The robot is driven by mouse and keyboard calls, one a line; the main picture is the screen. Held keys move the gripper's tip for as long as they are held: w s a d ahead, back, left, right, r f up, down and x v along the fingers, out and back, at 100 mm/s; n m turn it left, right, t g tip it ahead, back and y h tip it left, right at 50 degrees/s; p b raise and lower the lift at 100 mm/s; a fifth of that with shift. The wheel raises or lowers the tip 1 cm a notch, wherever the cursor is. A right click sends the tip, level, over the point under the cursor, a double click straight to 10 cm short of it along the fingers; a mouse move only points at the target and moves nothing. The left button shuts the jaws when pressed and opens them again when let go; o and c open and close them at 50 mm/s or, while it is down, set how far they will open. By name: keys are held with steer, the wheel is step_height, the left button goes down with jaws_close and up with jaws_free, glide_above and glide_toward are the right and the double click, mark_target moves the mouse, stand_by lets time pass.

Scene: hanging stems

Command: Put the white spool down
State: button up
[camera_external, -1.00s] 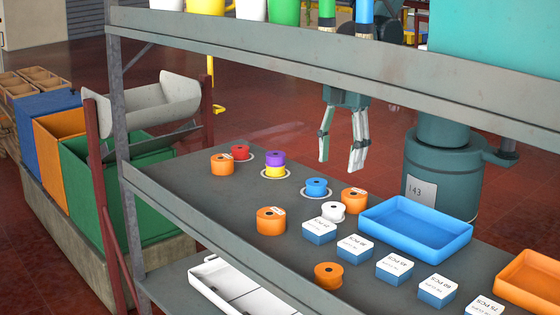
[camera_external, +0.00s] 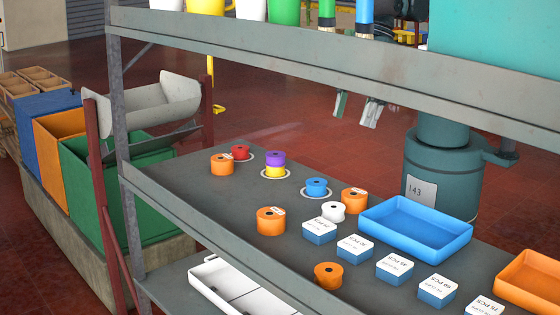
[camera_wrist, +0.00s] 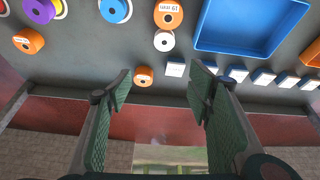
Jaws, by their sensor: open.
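The white spool (camera_external: 332,212) stands on the grey shelf, between a blue spool, an orange spool and a white-topped blue box. It also shows in the wrist view (camera_wrist: 164,41), beside the orange spool and left of the blue tray. My gripper (camera_external: 355,121) is at the back of the shelf, high up, with its upper part hidden behind the upper shelf beam. In the wrist view my gripper (camera_wrist: 160,88) has its two green-padded fingers wide apart with nothing between them. It is apart from the white spool.
The blue tray (camera_external: 416,227) stands right of the white spool. Several orange spools and boxes stand around. The upper shelf beam (camera_external: 330,70) crosses above.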

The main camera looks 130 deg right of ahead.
steer(key=s+r+m+t, duration=0.1)
steer(key=s+r+t, duration=0.1)
steer(key=s+r, duration=0.2)
steer(key=shift+s+d+r+t, duration=0.3)
steer(key=shift+s+d+r, duration=0.1)
steer(key=shift+s, duration=0.5)
steer(key=shift+o, duration=0.5)
steer(key=shift+f, duration=0.1)
steer(key=m+g+h+b, duration=0.2)
steer(key=m+g+b, duration=0.4)
steer(key=b, duration=0.6)
glide_above(340, 207)
steer(key=shift+m+t, duration=0.4)
steer(key=shift+t, duration=0.3)
steer(key=f, duration=2)
steer(key=shift+s+a, duration=0.2)
steer(key=shift+s, duration=0.05)
steer(key=shift+b+x, duration=0.55)
steer(key=shift+x, duration=0.75)
